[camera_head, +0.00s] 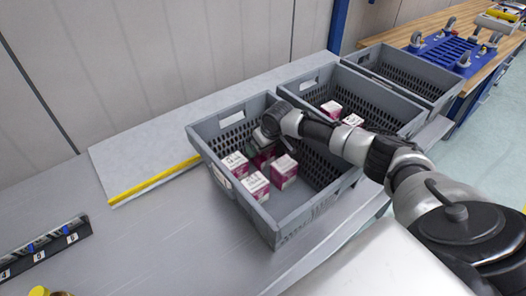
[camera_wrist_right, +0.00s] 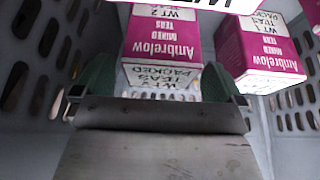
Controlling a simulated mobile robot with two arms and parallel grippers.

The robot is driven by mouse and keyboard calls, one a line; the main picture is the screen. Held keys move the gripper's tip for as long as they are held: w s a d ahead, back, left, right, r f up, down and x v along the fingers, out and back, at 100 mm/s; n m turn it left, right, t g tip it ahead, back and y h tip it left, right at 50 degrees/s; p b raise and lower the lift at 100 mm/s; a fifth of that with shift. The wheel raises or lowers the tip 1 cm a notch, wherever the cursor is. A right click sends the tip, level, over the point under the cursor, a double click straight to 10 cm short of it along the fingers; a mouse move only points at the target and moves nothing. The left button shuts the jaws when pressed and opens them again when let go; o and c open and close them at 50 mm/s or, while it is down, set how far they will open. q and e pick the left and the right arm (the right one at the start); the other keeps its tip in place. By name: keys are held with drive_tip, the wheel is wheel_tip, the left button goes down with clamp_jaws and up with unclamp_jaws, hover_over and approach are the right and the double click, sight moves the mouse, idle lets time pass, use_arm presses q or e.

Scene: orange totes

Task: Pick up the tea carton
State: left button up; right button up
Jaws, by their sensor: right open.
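White-and-magenta tea cartons stand in the nearest grey crate (camera_head: 205,150). In the head view one carton (camera_head: 284,170) is at the right, one (camera_head: 255,186) at the front and one (camera_head: 235,164) at the left. My right gripper (camera_head: 264,143) reaches down into this crate behind them and partly hides what is below it. In the wrist view a tea carton (camera_wrist_right: 163,42) lies ahead, between the two green fingers of the open right gripper (camera_wrist_right: 157,84). Another carton (camera_wrist_right: 262,52) is to its right. I cannot tell whether the fingers touch the carton. My left gripper is not in view.
A second grey crate (camera_head: 405,102) with several cartons and a third crate (camera_head: 440,78), seemingly empty, stand behind in a row. The crate's perforated walls (camera_wrist_right: 35,60) are close on both sides of the gripper. The grey table (camera_head: 150,240) left of the crate is mostly clear.

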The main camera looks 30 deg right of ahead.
drive_tip(key=shift+w+f, duration=0.25)
drive_tip(key=shift+f, duration=0.35)
drive_tip(key=shift+c, duration=0.5)
drive_tip(key=c, duration=1)
drive_tip(key=shift+o, duration=0.2)
drive_tip(key=shift+r, duration=0.1)
drive_tip(key=shift+r, duration=0.1)
